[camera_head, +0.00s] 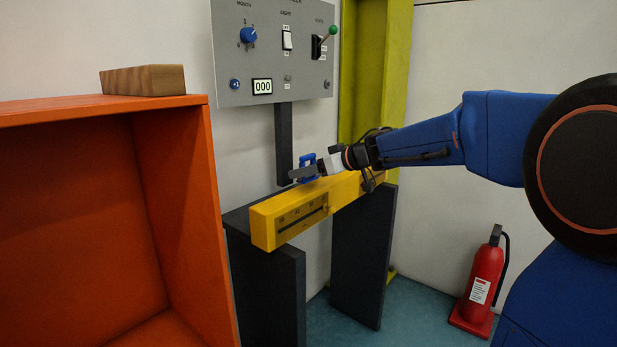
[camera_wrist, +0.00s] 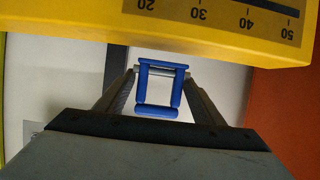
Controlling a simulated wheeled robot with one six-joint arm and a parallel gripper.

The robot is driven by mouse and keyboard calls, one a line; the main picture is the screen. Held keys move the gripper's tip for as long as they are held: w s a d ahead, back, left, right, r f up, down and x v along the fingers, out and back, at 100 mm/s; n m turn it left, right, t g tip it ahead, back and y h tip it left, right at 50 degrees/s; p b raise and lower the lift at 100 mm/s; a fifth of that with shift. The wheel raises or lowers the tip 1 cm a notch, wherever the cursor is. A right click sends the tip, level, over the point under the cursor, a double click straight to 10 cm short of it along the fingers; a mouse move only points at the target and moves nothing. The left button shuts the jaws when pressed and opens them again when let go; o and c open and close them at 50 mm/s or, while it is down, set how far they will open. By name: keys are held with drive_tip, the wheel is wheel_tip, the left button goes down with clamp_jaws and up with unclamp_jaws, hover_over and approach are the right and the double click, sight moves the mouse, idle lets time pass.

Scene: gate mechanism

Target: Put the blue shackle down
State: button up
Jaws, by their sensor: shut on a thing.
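The blue shackle (camera_head: 307,167) is at the end of my arm, just above the yellow beam in the head view. In the wrist view the blue shackle (camera_wrist: 160,88) shows as a small blue frame with a pale pin across it. My gripper (camera_head: 303,172) is shut on the shackle, with a finger on each side of it; the fingers also show in the wrist view (camera_wrist: 160,82). The yellow beam (camera_head: 262,229) carries a ruled scale on its front face. From the head view I cannot tell whether the shackle touches the beam.
A grey control panel (camera_head: 262,60) with a knob, switch and green-tipped lever is behind. Dark supports (camera_head: 283,290) hold the beam. An orange open cabinet (camera_head: 185,190) with a wooden block (camera_head: 143,80) on top stands left. A fire extinguisher (camera_head: 485,280) stands on the floor right.

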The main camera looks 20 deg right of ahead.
drive_tip(key=shift+f, duration=0.95)
drive_tip(key=shift+f, duration=0.15)
drive_tip(key=o, duration=1.3)
